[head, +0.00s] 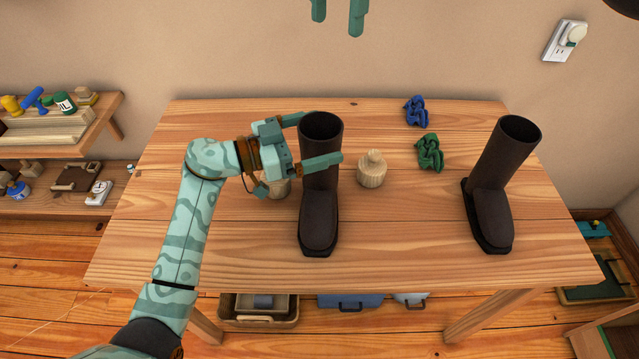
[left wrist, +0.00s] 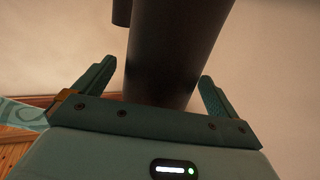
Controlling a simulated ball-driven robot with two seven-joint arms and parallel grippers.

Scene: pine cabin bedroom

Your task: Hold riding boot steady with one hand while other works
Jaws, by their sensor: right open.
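A dark brown riding boot (head: 319,215) stands upright near the middle of the table, toe toward me. A second boot (head: 490,195) stands at the table's right. My left gripper (head: 312,140) is at the first boot's upper shaft, one finger on each side. In the left wrist view the shaft (left wrist: 165,50) runs between the two fingers (left wrist: 160,85), with a small gap at each side, so the jaws look open around it. My right gripper (head: 338,12) hangs open and empty at the top edge, above the table's far side; only its fingertips show.
On the table (head: 400,260) lie a round wooden piece (head: 371,170), another (head: 278,187) partly behind my left gripper, and crumpled blue (head: 416,110) and green (head: 430,152) items. Shelves at left (head: 50,135) hold small goods. The table's front left is clear.

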